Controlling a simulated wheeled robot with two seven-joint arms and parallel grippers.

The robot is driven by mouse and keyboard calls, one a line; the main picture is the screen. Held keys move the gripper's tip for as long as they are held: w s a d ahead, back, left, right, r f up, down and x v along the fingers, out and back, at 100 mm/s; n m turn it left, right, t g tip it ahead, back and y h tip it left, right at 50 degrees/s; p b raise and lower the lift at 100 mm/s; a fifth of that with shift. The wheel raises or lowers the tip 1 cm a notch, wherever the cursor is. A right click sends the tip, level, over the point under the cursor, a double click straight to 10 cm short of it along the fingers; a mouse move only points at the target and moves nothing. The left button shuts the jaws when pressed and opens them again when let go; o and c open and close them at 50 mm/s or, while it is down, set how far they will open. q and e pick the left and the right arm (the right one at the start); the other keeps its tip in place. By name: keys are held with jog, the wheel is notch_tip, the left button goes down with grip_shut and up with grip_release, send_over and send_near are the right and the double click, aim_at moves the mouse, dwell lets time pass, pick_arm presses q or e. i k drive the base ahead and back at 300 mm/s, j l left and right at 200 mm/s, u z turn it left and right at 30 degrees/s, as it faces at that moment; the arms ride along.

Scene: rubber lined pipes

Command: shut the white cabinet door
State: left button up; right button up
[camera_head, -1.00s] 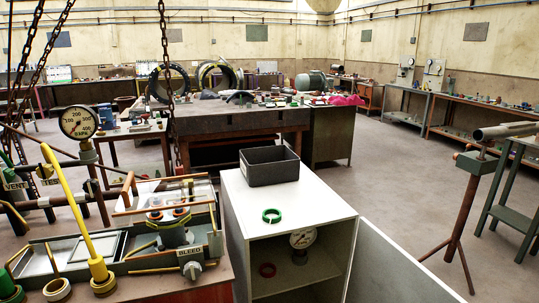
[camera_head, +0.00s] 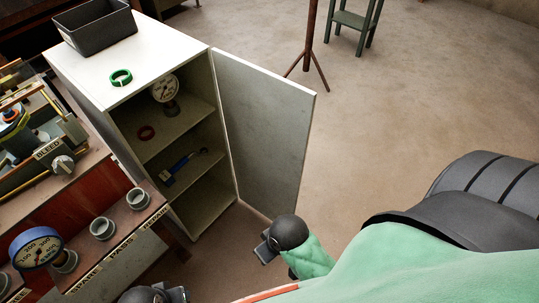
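The white cabinet (camera_head: 65,75) stands left of centre. Its door (camera_head: 264,128) stands wide open, hinged at the cabinet's right front edge and swung out to the right. The inside shelves are exposed. My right gripper (camera_head: 264,250), on the green-sleeved arm, is just below the door's bottom edge in the picture. I cannot tell whether it touches the door or whether its fingers are open. My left gripper (camera_head: 172,294) is at the bottom edge, mostly cut off, below the cabinet; its fingers cannot be made out.
A black bin (camera_head: 95,32) and a green ring (camera_head: 121,77) sit on the cabinet top. Inside are a gauge (camera_head: 165,89), a red ring (camera_head: 146,133) and a blue-handled tool (camera_head: 180,166). A workbench (camera_head: 90,185) with fittings adjoins on the left.

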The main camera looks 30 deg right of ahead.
aim_at(268, 116)
jog(key=z, duration=1.8)
jog(key=i+l+z, duration=0.25)
jog(key=i, duration=0.5)
jog(key=i+z, duration=0.25)
jog(key=i, duration=0.5)
jog(key=i+u, duration=0.2)
jog(key=i, duration=0.25)
jog(key=i+l+u, duration=0.2)
jog(key=i, duration=0.2)
jog(key=i+l+u, duration=0.2)
jog(key=i, duration=0.2)
jog(key=u, duration=3.45)
